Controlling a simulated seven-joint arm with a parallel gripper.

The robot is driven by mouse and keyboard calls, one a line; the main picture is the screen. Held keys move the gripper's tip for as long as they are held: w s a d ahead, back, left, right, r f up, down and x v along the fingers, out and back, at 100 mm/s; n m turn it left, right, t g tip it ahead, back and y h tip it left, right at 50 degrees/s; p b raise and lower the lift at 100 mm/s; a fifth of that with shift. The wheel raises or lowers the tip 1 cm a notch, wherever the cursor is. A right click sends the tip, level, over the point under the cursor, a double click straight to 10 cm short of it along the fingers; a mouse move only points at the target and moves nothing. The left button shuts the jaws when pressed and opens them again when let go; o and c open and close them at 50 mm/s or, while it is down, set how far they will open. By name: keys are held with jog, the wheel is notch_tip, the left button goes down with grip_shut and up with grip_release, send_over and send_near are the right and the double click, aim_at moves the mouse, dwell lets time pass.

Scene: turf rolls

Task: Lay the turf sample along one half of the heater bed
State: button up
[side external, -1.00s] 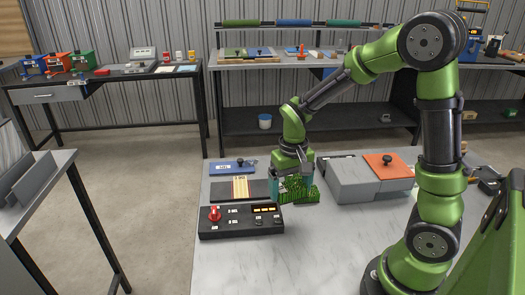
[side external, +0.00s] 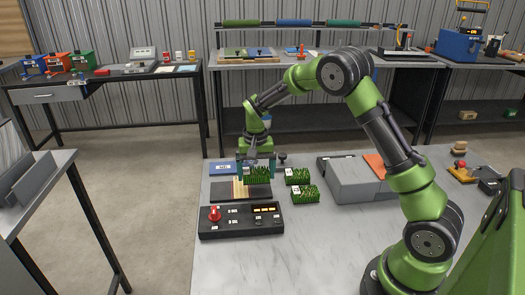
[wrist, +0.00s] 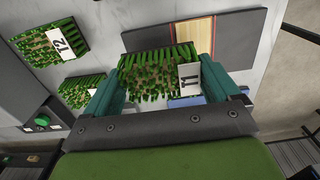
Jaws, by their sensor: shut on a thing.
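My gripper (side external: 257,164) is shut on a green turf sample (side external: 257,175), held at the right part of the heater bed. In the wrist view this turf sample (wrist: 152,80) sits between both fingers and carries a white T1 tag. The heater bed (side external: 222,190) is a dark flat plate with a tan striped strip across its middle. In the wrist view the bed (wrist: 150,37) lies just beyond the sample, which covers part of its edge. I cannot tell whether the sample touches the bed.
Two other turf samples, one tagged T2 (wrist: 48,42), lie right of the bed (side external: 297,176) (side external: 307,194). A control box (side external: 240,222) with a red knob stands in front of the bed. A blue plate (side external: 224,167) lies behind it. Grey blocks (side external: 355,182) stand farther right.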

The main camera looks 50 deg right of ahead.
jog(key=shift+w, duration=0.4)
notch_tip(320, 180, down, 4)
jog(key=shift+w+r, duration=0.1)
jog(key=shift+r, duration=0.1)
jog(key=o, duration=0.8)
notch_tip(320, 180, up, 12)
notch_tip(320, 180, up, 8)
jog(key=n+t, duration=0.1)
jog(key=t, duration=0.1)
send_over(254, 179)
jog(key=s+a, duration=0.2)
jog(key=s, duration=0.2)
jog(key=s+a+r+n+t, duration=0.1)
jog(key=s+a, duration=0.1)
jog(key=s, duration=0.4)
jog(key=s+a+r+n+t+y, duration=0.1)
jog(key=s+a+t, duration=0.1)
jog(key=s, duration=0.4)
jog(key=s+a+n+t+y, duration=0.1)
jog(key=s+a+n+t, duration=0.1)
jog(key=s, duration=0.4)
jog(key=shift+s+a+r, duration=0.15)
jog(key=shift+a+r, duration=0.25)
jog(key=shift+a, duration=0.3)
